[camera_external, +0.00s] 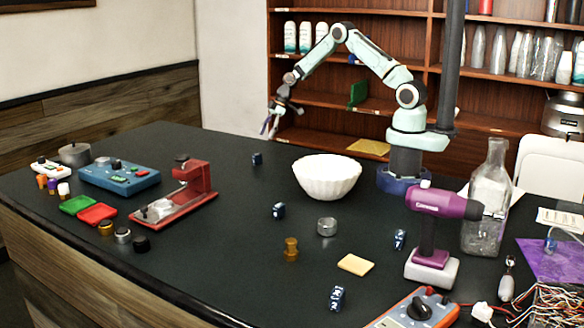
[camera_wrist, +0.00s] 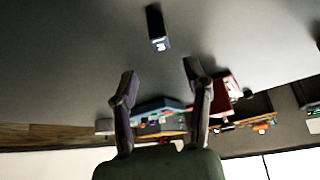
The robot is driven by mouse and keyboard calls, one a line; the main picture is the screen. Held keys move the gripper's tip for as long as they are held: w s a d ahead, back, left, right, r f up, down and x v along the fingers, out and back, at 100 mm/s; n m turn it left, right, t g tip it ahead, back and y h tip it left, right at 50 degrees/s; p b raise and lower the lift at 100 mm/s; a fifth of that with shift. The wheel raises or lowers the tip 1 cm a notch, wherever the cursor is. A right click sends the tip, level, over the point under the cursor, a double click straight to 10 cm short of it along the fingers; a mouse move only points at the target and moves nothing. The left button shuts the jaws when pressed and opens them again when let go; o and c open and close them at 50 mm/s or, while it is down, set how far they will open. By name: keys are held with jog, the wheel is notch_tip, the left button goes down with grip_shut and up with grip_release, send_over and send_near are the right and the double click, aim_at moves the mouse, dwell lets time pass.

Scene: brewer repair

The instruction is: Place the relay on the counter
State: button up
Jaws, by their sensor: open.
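Several small dark blue blocks that look like relays lie apart on the dark counter (camera_external: 225,255). One relay-like block (camera_external: 257,158) is at the back, nearest my gripper (camera_external: 270,122). Others are a middle block (camera_external: 278,210), a right block (camera_external: 399,239) and a front block (camera_external: 337,298). I cannot tell which one the task means. My gripper is open and empty, raised at the counter's back edge. In the wrist view, my open gripper (camera_wrist: 160,78) has nothing between its fingers. A dark block with a pale end (camera_wrist: 158,30) lies on the counter beyond the fingertips.
A white bowl (camera_external: 327,176) stands near my base. A purple drill (camera_external: 440,207) and glass bottle (camera_external: 488,200) stand right. A red stand (camera_external: 188,190) and blue box (camera_external: 119,176) are left. A metal ring (camera_external: 326,227) and brass piece (camera_external: 290,250) are central.

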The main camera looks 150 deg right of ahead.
jog(key=shift+v, duration=1.9)
jog(key=w+a+r+n+g+y, duration=0.15)
jog(key=w+a+r, duration=0.35)
jog(key=w+a, duration=0.5)
jog(key=w+a+r+n+g+y, duration=0.1)
jog(key=w+a+r+y, duration=0.1)
jog(key=w+a+r, duration=0.55)
jog(key=w+a+n+g, duration=0.1)
jog(key=w+a, duration=0.1)
jog(key=a, duration=0.7)
jog(key=w+a+n+g, duration=0.1)
jog(key=w+a, duration=0.1)
jog(key=a, duration=0.7)
jog(key=s+a+n+g, duration=0.1)
jog(key=s+a, duration=1.1)
jog(key=shift+a, duration=0.35)
